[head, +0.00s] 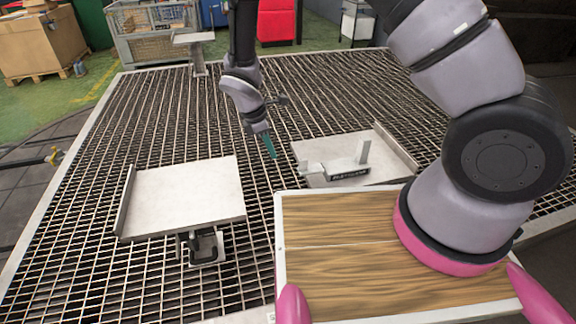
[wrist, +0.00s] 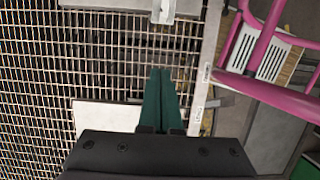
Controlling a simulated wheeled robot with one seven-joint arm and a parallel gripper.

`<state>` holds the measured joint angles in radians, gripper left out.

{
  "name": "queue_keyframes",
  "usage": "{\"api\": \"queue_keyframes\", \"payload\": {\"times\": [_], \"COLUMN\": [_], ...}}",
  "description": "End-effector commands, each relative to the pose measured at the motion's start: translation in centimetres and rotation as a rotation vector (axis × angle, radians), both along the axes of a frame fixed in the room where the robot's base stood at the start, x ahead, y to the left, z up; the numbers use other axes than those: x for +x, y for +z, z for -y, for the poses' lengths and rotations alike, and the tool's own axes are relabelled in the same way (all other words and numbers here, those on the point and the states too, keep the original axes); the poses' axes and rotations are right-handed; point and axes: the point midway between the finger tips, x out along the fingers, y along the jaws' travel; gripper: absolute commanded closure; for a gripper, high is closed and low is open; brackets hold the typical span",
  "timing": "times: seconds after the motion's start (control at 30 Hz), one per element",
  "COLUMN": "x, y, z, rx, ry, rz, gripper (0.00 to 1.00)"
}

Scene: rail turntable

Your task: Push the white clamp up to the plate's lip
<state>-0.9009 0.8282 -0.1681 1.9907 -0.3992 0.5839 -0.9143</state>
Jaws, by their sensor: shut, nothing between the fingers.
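The white clamp (head: 343,166), with a dark lettered label on its front and an upright jaw at its right, lies on the right plate (head: 380,175) near its front edge. This plate has a raised lip (head: 397,148) along its right side; a gap of bare plate lies between clamp and lip. My gripper (head: 271,146) has green fingers, shut and empty, pointing down left of the clamp and apart from it. In the wrist view the shut fingers (wrist: 161,78) show, with part of the clamp (wrist: 163,10) at the top edge.
A left plate (head: 190,195) with a lip on its left side stands on a post above the floor grating. A smaller plate (head: 192,38) stands at the back. A wire crate (head: 150,30) and boxes (head: 40,45) lie beyond the grating.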

Motion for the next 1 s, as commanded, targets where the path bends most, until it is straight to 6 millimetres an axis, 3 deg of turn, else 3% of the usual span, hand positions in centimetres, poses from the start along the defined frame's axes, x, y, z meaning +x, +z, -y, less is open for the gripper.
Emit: {"api": "queue_keyframes", "payload": {"times": [0.17,0.57,0.73,1.0], "x": [0.1,0.5,1.1,1.4], "y": [-1.9,-9.9,-9.4,-9.4], "z": [0.6,3.0,5.5,6.7], "rx": [-0.005,-0.003,-0.001,0.000], "ry": [0.000,-0.002,-0.004,-0.002], "rz": [-0.002,-0.002,0.000,0.002], "gripper": [1.00,1.00,1.00,1.00]}}
